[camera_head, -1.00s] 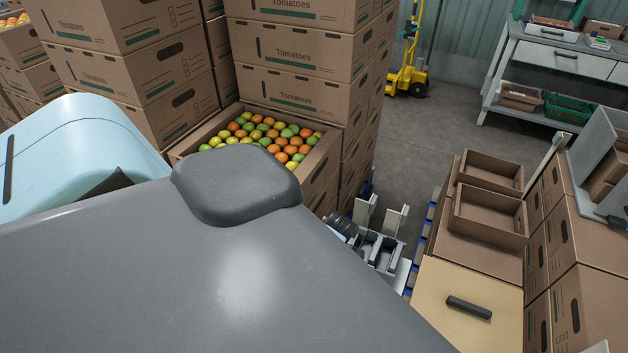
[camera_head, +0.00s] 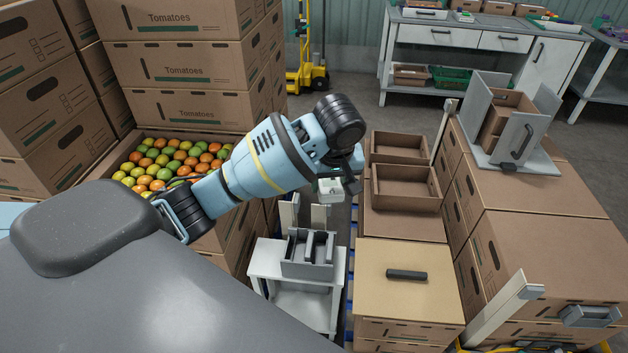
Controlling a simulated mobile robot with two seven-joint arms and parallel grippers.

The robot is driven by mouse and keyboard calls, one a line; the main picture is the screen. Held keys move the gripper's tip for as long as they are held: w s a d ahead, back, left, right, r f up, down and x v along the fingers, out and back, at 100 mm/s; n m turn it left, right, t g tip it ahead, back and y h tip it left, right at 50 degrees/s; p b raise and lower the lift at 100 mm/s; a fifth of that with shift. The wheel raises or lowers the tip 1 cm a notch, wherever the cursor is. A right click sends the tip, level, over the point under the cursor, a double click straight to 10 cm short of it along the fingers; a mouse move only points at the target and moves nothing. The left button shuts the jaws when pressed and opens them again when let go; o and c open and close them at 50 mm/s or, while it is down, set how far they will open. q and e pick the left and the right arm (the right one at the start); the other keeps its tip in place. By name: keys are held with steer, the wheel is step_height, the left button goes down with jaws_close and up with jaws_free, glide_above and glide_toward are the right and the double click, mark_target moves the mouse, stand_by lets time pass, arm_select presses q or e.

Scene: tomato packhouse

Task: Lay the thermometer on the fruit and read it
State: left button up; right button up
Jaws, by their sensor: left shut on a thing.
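My left gripper (camera_head: 350,182) is on the blue arm reaching in from the left and bending down near the middle of the view. It is shut on a small white thing with a greenish part (camera_head: 330,190), probably the thermometer; its reading is not legible. The fruit (camera_head: 160,166), green, yellow, orange and red tomatoes, fills an open cardboard box (camera_head: 122,146) at left. The gripper is to the right of this box, apart from the fruit. My arm hides part of the box's right side. My right gripper is not in view.
A white stand (camera_head: 268,262) with a grey slotted holder (camera_head: 307,268) is below the gripper. Two empty open boxes (camera_head: 405,204) stand right of it, behind a tan lid (camera_head: 372,255) bearing a dark bar (camera_head: 406,275). Tall stacked cartons (camera_head: 185,55) rise behind the fruit.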

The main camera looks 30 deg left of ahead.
mark_target(334, 198)
arm_select(q)
steer(key=s+d+m, duration=0.2)
steer(key=s, duration=0.1)
steer(key=s+d+r+m, duration=0.1)
steer(key=shift+s+d+t+h, duration=0.3)
steer(key=shift+h, duration=0.1)
steer(key=s+d+m+h, duration=0.1)
steer(key=s+m, duration=0.4)
steer(key=s, duration=0.3)
steer(key=shift+s+d+f, duration=0.25)
steer(key=shift+d, duration=0.15)
